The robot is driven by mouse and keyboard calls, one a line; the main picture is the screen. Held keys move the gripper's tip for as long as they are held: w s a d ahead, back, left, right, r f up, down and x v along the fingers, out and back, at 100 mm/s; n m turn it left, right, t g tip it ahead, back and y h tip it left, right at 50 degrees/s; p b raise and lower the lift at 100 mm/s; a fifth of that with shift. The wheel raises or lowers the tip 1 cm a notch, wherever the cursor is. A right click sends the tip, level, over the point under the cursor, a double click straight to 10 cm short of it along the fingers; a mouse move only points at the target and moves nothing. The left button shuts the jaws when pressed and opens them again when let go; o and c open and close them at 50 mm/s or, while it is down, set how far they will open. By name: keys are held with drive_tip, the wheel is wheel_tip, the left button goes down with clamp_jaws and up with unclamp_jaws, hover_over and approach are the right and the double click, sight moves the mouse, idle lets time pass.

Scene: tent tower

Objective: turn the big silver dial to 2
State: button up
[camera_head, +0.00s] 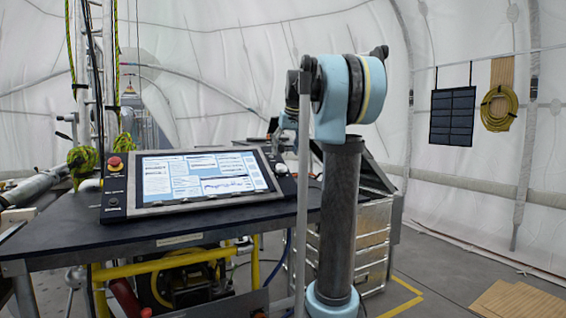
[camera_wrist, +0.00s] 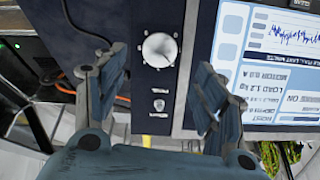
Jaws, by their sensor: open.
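The big silver dial (camera_wrist: 160,50) is a round knob with pale marks around it on the dark console panel. It shows near the top middle of the wrist view, and its setting is too small to read. In the head view the dial (camera_head: 281,169) sits right of the screen, small. My gripper (camera_wrist: 160,72) is open and empty. Its two fingers stand left and right of the dial in the wrist picture, apart from it. In the head view my arm hides most of the gripper.
A lit screen (camera_head: 200,175) fills the console beside the dial. A small key switch (camera_wrist: 158,104) lies below the dial in the wrist view. A red stop button (camera_head: 115,162) is at the console's left. A dark table (camera_head: 75,225) carries the console. Metal drawers (camera_head: 372,245) stand behind my arm.

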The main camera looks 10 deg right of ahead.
drive_tip(key=v, duration=0.3)
drive_tip(key=shift+r, duration=0.15)
drive_tip(key=s+f+m+g+h, duration=0.1)
drive_tip(key=s+f+g, duration=0.1)
drive_tip(key=s+f, duration=3.8)
wheel_tip(320, 180, down, 3)
drive_tip(key=shift+a+r+m, duration=0.1)
drive_tip(key=shift+a+m, duration=0.15)
drive_tip(key=shift+m, duration=0.05)
